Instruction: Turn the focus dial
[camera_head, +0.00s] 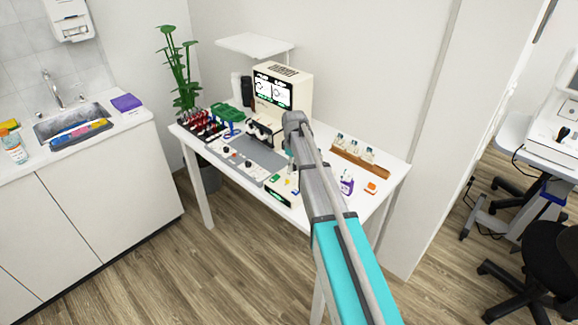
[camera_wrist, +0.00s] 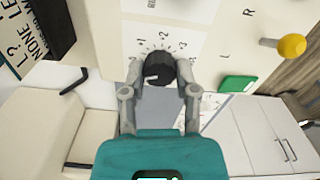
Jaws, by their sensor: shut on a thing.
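The focus dial (camera_wrist: 158,69) is a round black knob with a white pointer mark, on a pale panel with a printed scale; +1, +2 and +3 can be read. My gripper (camera_wrist: 159,62) has one finger on each side of the dial, shut on it in the wrist view. The pointer faces the lower left of that picture, away from the printed numbers. In the head view my arm covers the spot where my gripper works, and I cannot make out the dial there.
A yellow knob (camera_wrist: 292,45) and a green button (camera_wrist: 238,84) are near the dial. The white table (camera_head: 393,178) also carries a cream instrument with a screen (camera_head: 272,91), a rack of red-topped tubes (camera_head: 203,126), a green rack (camera_head: 227,112) and a wooden tray (camera_head: 350,159).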

